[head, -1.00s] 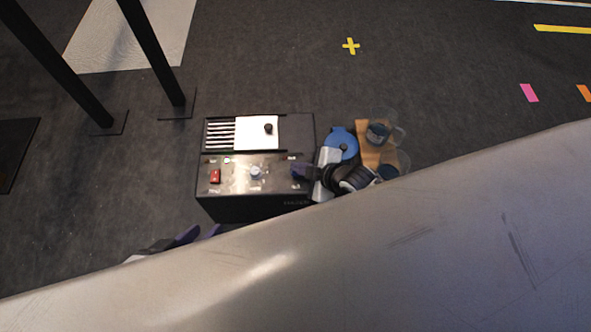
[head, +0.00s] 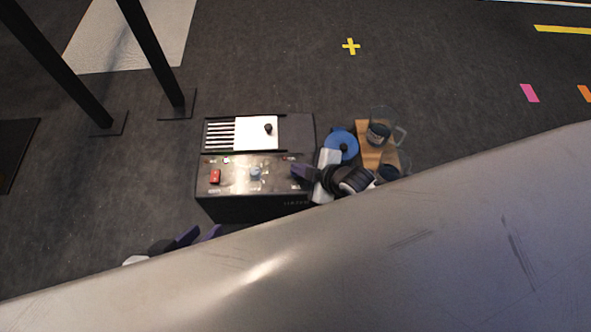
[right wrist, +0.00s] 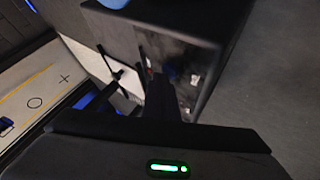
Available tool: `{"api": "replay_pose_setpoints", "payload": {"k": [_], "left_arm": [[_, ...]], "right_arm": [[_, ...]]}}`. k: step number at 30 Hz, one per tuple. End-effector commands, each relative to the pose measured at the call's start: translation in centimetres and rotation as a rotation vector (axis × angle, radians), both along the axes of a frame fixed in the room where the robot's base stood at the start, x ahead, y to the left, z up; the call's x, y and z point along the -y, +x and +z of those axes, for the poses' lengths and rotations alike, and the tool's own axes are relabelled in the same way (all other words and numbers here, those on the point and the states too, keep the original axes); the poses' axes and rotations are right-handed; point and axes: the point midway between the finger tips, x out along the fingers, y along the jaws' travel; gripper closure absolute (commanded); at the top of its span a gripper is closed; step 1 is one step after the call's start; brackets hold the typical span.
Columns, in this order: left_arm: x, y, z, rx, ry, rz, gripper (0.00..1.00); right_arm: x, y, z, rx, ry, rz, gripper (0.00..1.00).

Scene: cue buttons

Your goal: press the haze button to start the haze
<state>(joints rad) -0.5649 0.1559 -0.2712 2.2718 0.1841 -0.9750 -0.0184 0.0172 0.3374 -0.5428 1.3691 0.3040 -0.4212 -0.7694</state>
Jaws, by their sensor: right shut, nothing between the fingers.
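The haze machine (head: 255,207) is a black box on the floor with a control panel (head: 236,182) on top. My right gripper (head: 298,170) is shut and empty over the panel's right end. It hides what lies under it, and I cannot tell whether it touches. In the right wrist view its dark fingers (right wrist: 160,98) point at the dark panel. My left gripper (head: 200,234) is open, below and left of the machine.
A white sliding plate with a black knob (head: 268,128) and slots sits behind the panel. A blue round lid (head: 341,145) and a wooden board (head: 370,156) with clear jars stand to the right. Black posts (head: 160,55) rise at upper left. My pale arm covers the lower right.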

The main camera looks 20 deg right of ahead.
Motion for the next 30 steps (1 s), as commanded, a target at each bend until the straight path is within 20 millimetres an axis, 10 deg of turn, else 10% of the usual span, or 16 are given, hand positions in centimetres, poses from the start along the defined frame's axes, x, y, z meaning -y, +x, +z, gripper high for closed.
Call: {"api": "replay_pose_setpoints", "payload": {"k": [30], "left_arm": [[0.0,0.1,1.6,0.000,0.001,0.001,0.69]], "right_arm": [[0.1,-0.1,1.5,-0.002,-0.001,-0.001,1.00]]}}
